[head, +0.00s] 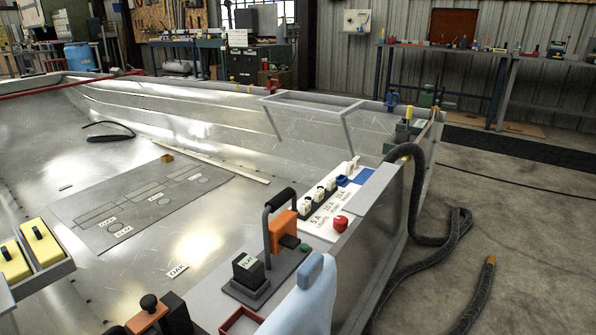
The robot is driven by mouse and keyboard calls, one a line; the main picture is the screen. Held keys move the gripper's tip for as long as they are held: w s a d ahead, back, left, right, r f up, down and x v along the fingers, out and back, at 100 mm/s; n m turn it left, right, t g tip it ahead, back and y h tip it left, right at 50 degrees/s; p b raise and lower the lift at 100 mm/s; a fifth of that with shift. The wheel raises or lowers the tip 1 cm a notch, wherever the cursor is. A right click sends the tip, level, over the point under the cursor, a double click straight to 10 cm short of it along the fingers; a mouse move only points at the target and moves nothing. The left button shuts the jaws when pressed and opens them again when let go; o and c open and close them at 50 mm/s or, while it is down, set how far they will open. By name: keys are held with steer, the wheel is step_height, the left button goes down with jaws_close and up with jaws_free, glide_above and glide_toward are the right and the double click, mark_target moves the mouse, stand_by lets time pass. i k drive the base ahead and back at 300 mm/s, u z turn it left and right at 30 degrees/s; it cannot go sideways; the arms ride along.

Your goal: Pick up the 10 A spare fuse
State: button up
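A white fuse panel (319,228) lies on the flat ledge at the hull's right side in the head view. Its printed labels include 5 A and 15 A; the other small print is hard to read. A row of white-topped fuse holders (318,196) runs along its left edge. A small blue piece (342,181) sits by the far end of the row, and a white piece (350,166) stands behind it. I cannot tell which piece is the 10 A spare fuse. A red knob (340,223) is on the panel's near right.
A black handle (268,222) with an orange block (284,230) stands on a grey plate left of the panel. A thick black hose (415,200) drapes over the hull's right edge. A grey mat (130,215) lies on the hull floor.

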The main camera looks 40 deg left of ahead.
mark_target(349, 166)
steer(key=u, duration=0.4)
steer(key=i, duration=2.35)
steer(key=u, duration=3.15)
